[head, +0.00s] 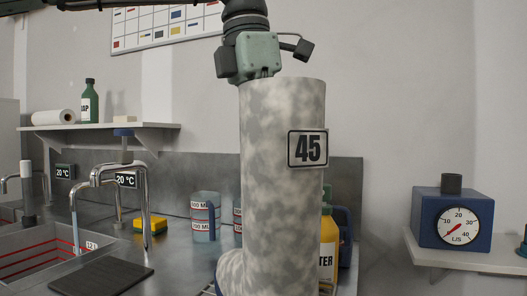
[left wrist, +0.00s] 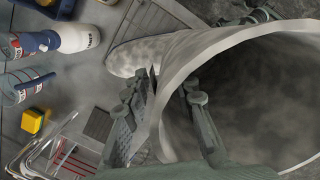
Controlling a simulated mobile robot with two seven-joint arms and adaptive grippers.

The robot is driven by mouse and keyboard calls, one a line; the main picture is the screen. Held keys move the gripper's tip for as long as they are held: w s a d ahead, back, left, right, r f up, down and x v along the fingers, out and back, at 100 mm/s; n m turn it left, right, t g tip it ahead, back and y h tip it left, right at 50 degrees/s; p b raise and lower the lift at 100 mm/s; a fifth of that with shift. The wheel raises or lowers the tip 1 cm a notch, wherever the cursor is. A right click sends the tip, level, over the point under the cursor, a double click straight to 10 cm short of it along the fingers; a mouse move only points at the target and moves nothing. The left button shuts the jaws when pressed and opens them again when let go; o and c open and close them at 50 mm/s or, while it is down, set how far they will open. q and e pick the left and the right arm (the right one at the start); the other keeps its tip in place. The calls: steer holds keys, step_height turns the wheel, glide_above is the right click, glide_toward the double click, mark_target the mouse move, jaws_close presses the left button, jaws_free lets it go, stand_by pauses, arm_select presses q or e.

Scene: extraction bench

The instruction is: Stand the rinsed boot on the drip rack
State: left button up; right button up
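The boot (head: 282,190) is tall, mottled grey and white, with a "45" tag on its shaft. It is upright in the head view, its toe low at the left and its sole out of frame. My left gripper (head: 262,76) is at its top rim. In the left wrist view the boot (left wrist: 245,85) opens to the right, with one finger of my gripper (left wrist: 168,88) inside and one outside the wall, shut on it. Thin wires beside the foot look like the drip rack (head: 209,290); whether the sole touches it is hidden. My right gripper is not in view.
A sink (head: 40,240) with taps and a dark mat (head: 100,278) lie left. A yellow sponge (head: 150,225), a beaker (head: 205,217) and a yellow bottle (head: 328,250) stand near the boot. A blue dial box (head: 452,218) sits on the right shelf.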

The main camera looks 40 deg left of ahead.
arm_select(q)
steer(key=r, duration=0.5)
steer(key=s+r, duration=0.1)
steer(key=r, duration=0.1)
steer(key=shift+a+r, duration=0.25)
steer(key=shift+a, duration=0.05)
